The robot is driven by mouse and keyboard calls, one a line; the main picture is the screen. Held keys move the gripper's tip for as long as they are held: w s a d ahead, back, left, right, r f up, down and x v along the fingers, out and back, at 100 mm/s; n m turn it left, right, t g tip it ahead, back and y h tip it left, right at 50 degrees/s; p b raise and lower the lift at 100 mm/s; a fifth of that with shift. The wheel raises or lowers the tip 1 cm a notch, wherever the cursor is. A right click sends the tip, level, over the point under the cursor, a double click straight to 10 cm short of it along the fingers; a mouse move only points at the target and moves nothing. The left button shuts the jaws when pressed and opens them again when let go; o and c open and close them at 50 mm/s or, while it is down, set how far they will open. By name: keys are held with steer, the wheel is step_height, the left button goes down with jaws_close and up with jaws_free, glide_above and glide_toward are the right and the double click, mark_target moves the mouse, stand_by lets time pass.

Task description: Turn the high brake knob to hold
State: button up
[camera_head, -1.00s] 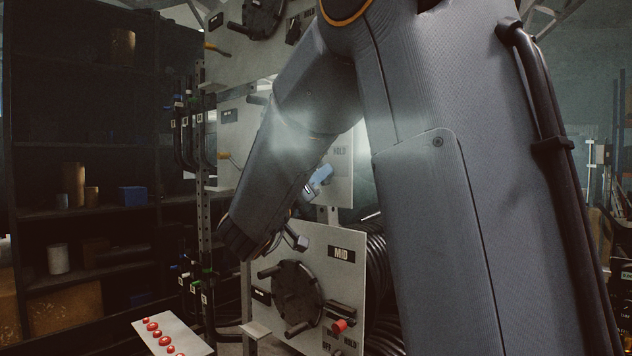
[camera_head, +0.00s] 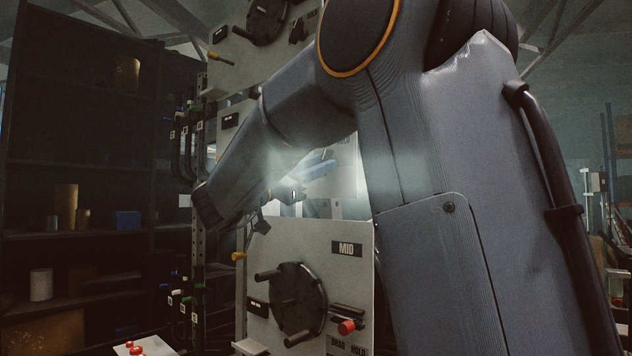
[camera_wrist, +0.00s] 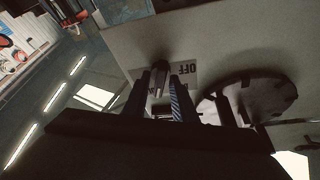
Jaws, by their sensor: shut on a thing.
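In the wrist view, my gripper (camera_wrist: 168,98) has its two dark fingers close together on a small grey knob (camera_wrist: 161,70) at a pale panel (camera_wrist: 220,45). A dark round disc (camera_wrist: 255,98) is on the panel to the right. In the head view, my forearm covers most of the panel above the MID one, and the held knob is hidden. No label naming this panel as high is readable.
Below, the MID panel (camera_head: 349,285) carries a dark handwheel (camera_head: 297,300) and a red-tipped knob (camera_head: 346,327). Another panel (camera_head: 225,72) with a wheel is above. Dark shelves (camera_head: 90,225) stand at the left, and a card with red buttons (camera_head: 135,350) sits low.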

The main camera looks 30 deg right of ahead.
steer(key=shift+m+g+b, duration=0.6)
steer(key=shift+m+b, duration=0.2)
steer(key=shift+m, duration=0.4)
steer(key=shift+r, duration=0.15)
steer(key=o, duration=0.7)
steer(key=b+v, duration=0.2)
steer(key=v, duration=0.5)
steer(key=shift+a, duration=0.4)
